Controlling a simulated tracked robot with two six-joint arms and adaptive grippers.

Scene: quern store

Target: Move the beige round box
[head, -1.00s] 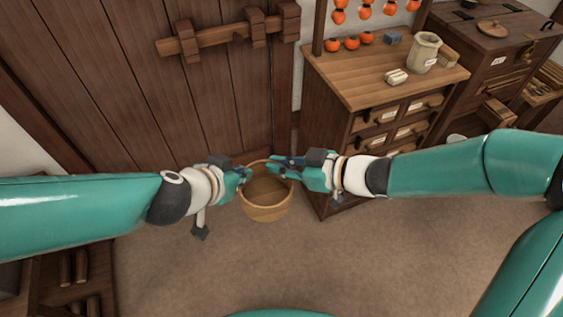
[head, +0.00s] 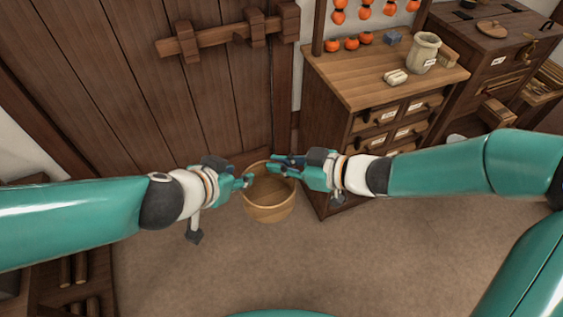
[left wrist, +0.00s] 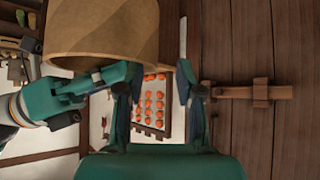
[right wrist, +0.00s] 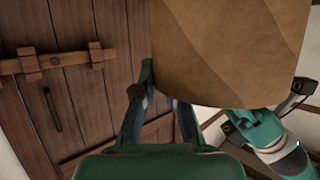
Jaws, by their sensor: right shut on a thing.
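The beige round box (head: 270,208) is an open-topped round tub, held upright between my two hands in front of the plank door. My right gripper (head: 272,165) is shut on its rim at the right side; the right wrist view shows the box wall (right wrist: 235,50) large, hiding part of one finger. My left gripper (head: 246,181) is at the box's left rim. In the left wrist view its fingers (left wrist: 153,85) stand apart, with the box wall (left wrist: 95,35) beside and partly over one finger. Whether that finger touches the box I cannot tell.
A wooden drawer cabinet (head: 365,75) stands close on the right, with a jar (head: 424,52) and a pale block (head: 396,77) on top. A plank door (head: 150,90) with a wooden bar is behind. The brown floor (head: 330,270) in front is clear.

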